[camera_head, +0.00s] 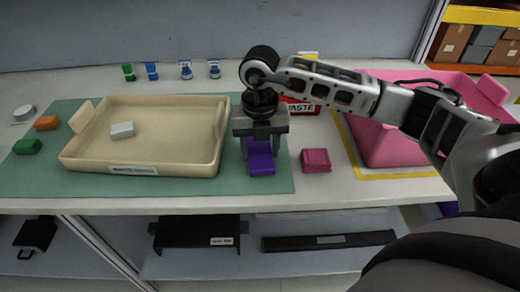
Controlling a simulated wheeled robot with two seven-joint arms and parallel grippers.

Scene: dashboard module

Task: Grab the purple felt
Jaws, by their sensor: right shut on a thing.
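The purple felt (261,160) is at the right part of the green mat (200,188), just right of the beige tray. My right gripper (260,143) points down over it and is shut on it; the fingers hide its upper part. I cannot tell whether the felt still touches the mat. My right arm comes in from the right, over the pink bin. My left gripper does not show.
The beige tray (130,166) holds a white block (122,130). A magenta block (316,160) lies close to the right of the gripper. A pink bin (390,150) stands at right. Orange (46,123) and green (28,146) blocks lie at left. Small bottles (186,69) stand behind.

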